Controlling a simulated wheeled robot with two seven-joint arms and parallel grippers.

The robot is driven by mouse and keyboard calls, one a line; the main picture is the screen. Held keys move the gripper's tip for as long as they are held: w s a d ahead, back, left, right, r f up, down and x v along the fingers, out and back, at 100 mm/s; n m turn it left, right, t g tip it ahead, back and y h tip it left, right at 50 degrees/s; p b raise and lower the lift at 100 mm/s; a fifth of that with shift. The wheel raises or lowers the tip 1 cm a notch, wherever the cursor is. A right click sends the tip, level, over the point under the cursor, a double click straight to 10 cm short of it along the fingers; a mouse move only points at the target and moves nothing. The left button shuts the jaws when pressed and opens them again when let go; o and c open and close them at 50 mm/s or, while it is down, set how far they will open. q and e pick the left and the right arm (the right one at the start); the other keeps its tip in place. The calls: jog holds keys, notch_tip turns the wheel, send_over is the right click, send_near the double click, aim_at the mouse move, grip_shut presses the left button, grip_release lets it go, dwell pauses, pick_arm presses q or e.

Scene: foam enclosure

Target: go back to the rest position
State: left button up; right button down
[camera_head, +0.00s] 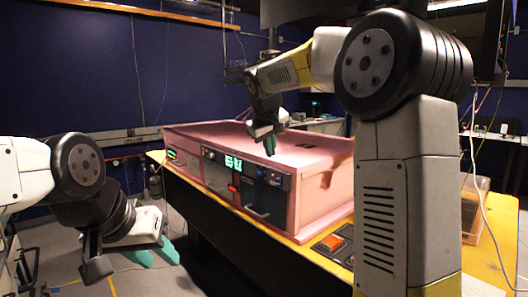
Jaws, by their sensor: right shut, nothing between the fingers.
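The pink foam enclosure (310,190) sits on a yellow-topped table (400,262) in the middle of the head view. My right gripper (270,146) is shut and empty, with its teal fingertips pointing down over the box's top near the front edge. I cannot tell whether they touch the foam. My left gripper (154,256) is low at the left, in front of the table's left end. Its two teal fingers are apart with nothing visible between them. My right arm hides part of the box's right side and the table.
The box front has dark panels with a green display (233,163), a red switch (233,188) and metal handles (257,213). An orange-buttoned device (331,243) lies on the table. A clear bin (475,210) stands at the right. Floor left of the table looks free.

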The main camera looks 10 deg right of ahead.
jog(key=s+d+f+m+y, duration=0.1)
jog(key=s+d+f, duration=0.1)
jog(key=s, duration=0.7)
jog(key=s+d+f+m+y, duration=0.1)
jog(key=s+d, duration=0.2)
jog(key=s, duration=0.6)
jog(key=s+f+m+y, duration=0.1)
jog(key=s+f, duration=0.3)
jog(key=s, duration=0.3)
jog(key=s+a+f+m, duration=0.1)
jog(key=s+f, duration=0.3)
jog(key=s, duration=0.4)
jog(key=shift+f+m+g+y, duration=0.2)
jog(key=shift+m+g+y, duration=0.2)
